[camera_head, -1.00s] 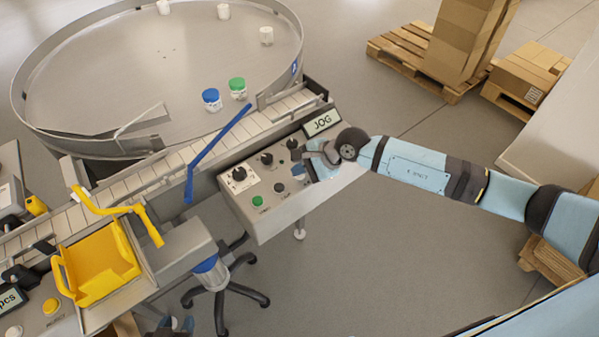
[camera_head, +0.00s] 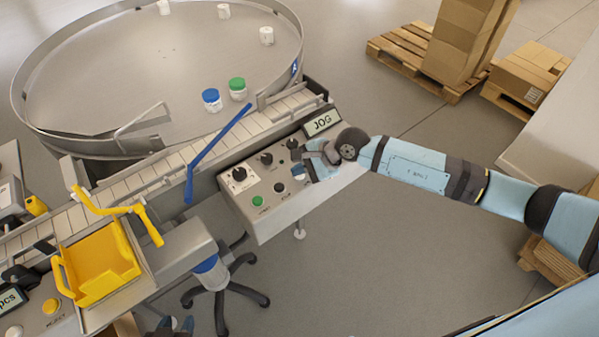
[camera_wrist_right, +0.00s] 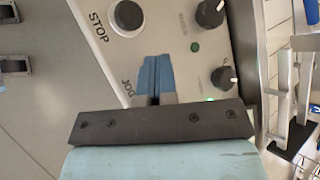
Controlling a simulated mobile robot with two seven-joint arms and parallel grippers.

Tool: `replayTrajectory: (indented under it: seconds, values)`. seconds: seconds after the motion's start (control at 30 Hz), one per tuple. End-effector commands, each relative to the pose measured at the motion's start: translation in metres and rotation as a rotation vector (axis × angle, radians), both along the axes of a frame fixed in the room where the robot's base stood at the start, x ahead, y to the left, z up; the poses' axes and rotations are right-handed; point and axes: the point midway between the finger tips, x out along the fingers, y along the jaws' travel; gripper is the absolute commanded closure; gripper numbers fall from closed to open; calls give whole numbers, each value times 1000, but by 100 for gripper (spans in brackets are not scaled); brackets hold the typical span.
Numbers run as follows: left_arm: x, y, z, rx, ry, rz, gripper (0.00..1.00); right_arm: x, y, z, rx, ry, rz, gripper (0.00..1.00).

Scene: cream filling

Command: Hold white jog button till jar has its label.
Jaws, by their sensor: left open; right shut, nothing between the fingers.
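My left gripper (camera_head: 175,326) is at the bottom edge, partly cut off.
A conveyor (camera_head: 150,178) runs behind the panel, with a blue bar (camera_head: 215,150) across it. A yellow bin (camera_head: 100,268) and yellow crank stand at left. The panel carries black knobs and a green button (camera_head: 258,201). Boxes on pallets (camera_head: 440,75) stand at back right.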

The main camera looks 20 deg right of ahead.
Motion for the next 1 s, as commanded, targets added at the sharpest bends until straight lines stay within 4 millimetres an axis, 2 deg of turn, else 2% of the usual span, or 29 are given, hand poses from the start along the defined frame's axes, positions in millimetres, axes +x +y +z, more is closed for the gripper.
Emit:
replayTrajectory:
  seconds: [0.47,0.8,1.0]
  values:
    - [0,0,0,0,0,0,57,0,0,0,-1,1,0,100]
    - [0,0,8,0,0,0,57,0,0,16,0,0,0,100]
    - [0,0,9,0,0,0,57,0,0,18,0,0,0,100]
